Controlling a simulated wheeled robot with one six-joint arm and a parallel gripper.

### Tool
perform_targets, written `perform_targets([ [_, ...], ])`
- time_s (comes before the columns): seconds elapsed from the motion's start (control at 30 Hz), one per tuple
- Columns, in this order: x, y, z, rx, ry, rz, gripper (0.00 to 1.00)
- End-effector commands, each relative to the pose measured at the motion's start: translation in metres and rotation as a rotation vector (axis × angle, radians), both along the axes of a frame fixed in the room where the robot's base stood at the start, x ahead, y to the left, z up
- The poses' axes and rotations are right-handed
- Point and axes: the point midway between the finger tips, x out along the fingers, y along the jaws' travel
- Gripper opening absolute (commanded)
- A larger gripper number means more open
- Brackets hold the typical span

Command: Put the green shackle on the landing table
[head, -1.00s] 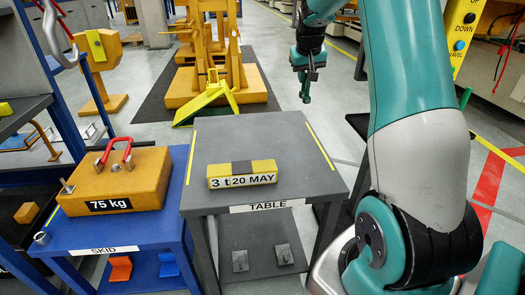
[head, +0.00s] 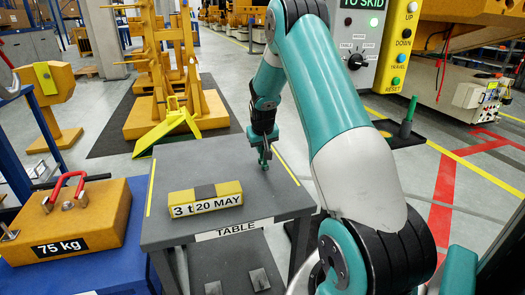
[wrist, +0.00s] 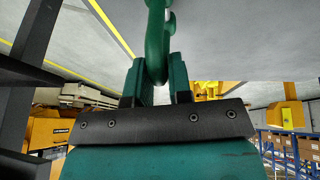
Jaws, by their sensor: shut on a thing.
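The landing table (head: 225,160) is a grey table labelled TABLE, with yellow lines along its left and right sides. My gripper (head: 265,148) points down over the table's right rear part, near the right yellow line. It is shut on the green shackle (head: 265,163), which hangs below the fingers at or just above the tabletop; I cannot tell whether it touches. In the wrist view the curved green shackle (wrist: 157,40) sits between the two fingers (wrist: 158,82). The jaws hide part of it.
A yellow and black block (head: 205,198) marked "3 t 20 MAY" lies on the table's front left. A blue skid (head: 112,280) with an orange 75 kg weight (head: 75,225) stands to the left. A control panel (head: 375,45) stands behind at right. The table's middle rear is clear.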

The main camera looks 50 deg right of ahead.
Motion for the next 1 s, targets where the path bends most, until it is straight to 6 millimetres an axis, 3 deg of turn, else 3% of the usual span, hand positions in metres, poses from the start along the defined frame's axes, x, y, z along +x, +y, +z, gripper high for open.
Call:
perform_targets([
  [0.1, 0.000, 0.000, -0.012, -0.001, -0.001, 0.000, 0.00],
  [0.4, 0.000, 0.000, -0.014, -0.001, -0.002, 0.000, 0.00],
  [0.43, 0.000, 0.000, -0.013, -0.001, -0.001, 0.000, 0.26],
  [0.5, 0.000, 0.000, -0.013, -0.001, -0.001, 0.000, 0.42],
  [0.53, 0.000, 0.000, -0.013, -0.001, -0.001, 0.000, 0.45],
  [0.83, 0.000, 0.000, -0.010, -0.001, -0.002, 0.000, 0.45],
  [1.0, -0.005, 0.007, 0.012, -0.003, -0.004, 0.002, 0.45],
])
